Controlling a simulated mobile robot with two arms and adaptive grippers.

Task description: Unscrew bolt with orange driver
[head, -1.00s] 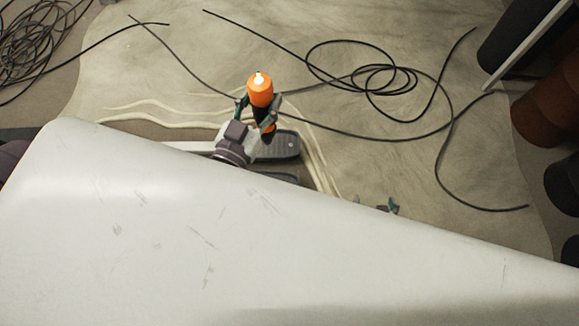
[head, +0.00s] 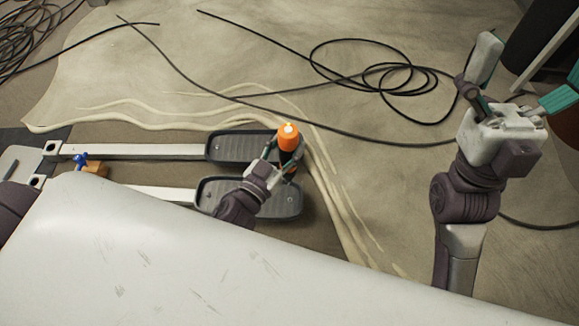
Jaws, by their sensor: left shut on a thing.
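The orange driver (head: 289,138) has an orange handle with a bright spot on top and a dark lower part. My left gripper (head: 283,163) is shut on it and holds it roughly upright, near the right end of the far foot pedal (head: 222,147). The driver's tip is hidden by the gripper and the near pedal. I cannot make out the bolt. My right gripper (head: 530,65) is at the upper right, raised, with its teal and white fingers spread and nothing between them.
The near foot pedal (head: 240,207) lies below the far one, and white bars run left from both. A blue knob (head: 81,158) and a small orange-brown block (head: 96,170) are at the left. Black cables (head: 392,67) lie coiled on the floor mat (head: 365,165).

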